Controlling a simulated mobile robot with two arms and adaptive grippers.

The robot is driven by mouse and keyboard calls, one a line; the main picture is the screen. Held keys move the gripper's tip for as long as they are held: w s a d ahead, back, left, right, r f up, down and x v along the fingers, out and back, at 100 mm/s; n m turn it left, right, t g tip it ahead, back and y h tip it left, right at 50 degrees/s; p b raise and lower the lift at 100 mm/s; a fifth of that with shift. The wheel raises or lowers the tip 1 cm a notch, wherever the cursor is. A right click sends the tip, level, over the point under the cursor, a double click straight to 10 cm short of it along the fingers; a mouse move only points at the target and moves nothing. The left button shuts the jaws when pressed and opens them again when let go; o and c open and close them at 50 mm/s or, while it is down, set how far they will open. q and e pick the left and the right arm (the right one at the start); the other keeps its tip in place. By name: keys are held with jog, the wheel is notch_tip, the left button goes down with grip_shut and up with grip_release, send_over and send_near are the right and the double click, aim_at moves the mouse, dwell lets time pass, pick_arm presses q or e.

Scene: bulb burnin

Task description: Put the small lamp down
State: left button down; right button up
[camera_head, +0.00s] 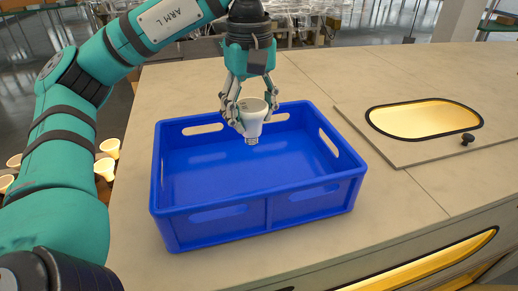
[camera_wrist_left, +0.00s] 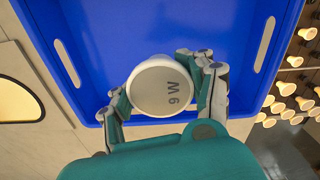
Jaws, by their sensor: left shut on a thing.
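The small lamp (camera_head: 252,118) is a white bulb with its metal base pointing down. My left gripper (camera_head: 245,112) is shut on it, over the far part of the blue crate (camera_head: 210,222). In the left wrist view the lamp (camera_wrist_left: 164,88) shows its round face marked "9 W", between the fingers of my left gripper (camera_wrist_left: 165,95). The crate (camera_wrist_left: 130,20) shows beneath it there. The crate looks empty, and the lamp looks clear of its floor. My right gripper is not in view.
The crate stands on a pale worktop (camera_head: 400,215). To the right a panel has a lit oval opening (camera_head: 425,118) and a small black knob (camera_head: 467,139). Several other bulbs (camera_wrist_left: 290,105) stand off the worktop's side.

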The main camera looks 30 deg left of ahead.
aim_at(250, 144)
pick_arm(q)
jog(key=f, duration=0.3)
jog(key=shift+s+a, duration=0.3)
jog(key=shift+a, duration=0.05)
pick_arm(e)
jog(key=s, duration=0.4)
pick_arm(q)
jog(key=f, duration=0.4)
jog(key=shift+w+d, duration=0.15)
jog(key=shift+w, duration=0.25)
jog(key=shift+s, duration=0.1)
jog(key=shift+f+b, duration=0.15)
jog(key=shift+b, duration=0.15)
jog(key=c, duration=1.1)
grip_release()
jog(key=shift+f, duration=0.1)
jog(key=shift+o, duration=1.2)
jog(key=o, duration=0.4)
jog(key=shift+o, duration=0.2)
jog(key=shift+r, duration=0.3)
notch_tip(250, 144, up, 12)
jog(key=p, duration=0.2)
jog(key=shift+p, duration=0.35)
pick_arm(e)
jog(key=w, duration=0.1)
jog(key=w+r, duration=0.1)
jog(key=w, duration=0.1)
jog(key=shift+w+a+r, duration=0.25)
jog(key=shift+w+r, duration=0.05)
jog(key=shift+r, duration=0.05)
